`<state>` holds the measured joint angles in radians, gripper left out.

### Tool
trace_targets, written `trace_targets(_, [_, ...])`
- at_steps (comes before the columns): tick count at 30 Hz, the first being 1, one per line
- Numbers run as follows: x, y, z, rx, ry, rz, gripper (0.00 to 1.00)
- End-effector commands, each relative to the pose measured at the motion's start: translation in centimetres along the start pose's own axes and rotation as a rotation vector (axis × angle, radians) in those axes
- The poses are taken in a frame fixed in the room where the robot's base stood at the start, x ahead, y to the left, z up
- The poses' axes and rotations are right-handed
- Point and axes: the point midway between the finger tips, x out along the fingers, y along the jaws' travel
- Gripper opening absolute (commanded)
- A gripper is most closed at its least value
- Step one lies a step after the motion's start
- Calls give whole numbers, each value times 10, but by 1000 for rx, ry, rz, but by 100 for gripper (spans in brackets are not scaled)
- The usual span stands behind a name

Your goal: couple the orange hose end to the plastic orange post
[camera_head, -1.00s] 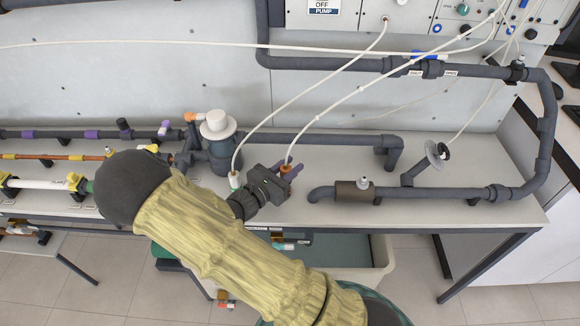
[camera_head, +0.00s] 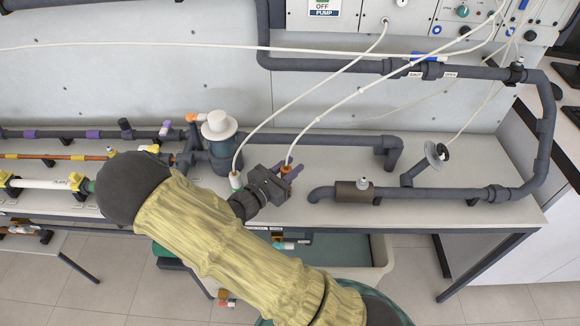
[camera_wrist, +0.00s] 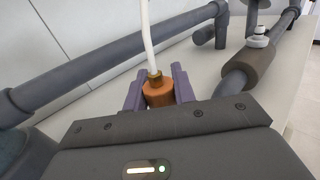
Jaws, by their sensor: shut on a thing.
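My gripper (camera_head: 287,173) is shut on the orange hose end (camera_wrist: 158,94). In the wrist view the hose end sits between the two purple fingers, with a brass-coloured collar on top and a white hose rising from it. In the head view the orange hose end (camera_head: 290,172) shows at the fingertips, above the bench, and the hose runs up to the panel. An orange fitting (camera_head: 194,117), which looks like the orange post, is at the left beside the white-capped pot, well apart from the hose end. The fingertips are partly hidden by the gripper body.
A white-capped pot (camera_head: 218,126) stands left of my gripper. A grey pipe with a brown sleeve (camera_head: 353,193) lies to the right. Pipes with purple and yellow fittings run at the left.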

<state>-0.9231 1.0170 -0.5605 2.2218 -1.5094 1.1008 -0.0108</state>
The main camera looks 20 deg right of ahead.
Motion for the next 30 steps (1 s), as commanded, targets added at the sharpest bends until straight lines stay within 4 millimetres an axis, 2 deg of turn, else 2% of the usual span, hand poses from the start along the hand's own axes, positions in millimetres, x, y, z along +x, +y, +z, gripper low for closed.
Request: trace_targets(30, [0,0,-9,0,0,0,0])
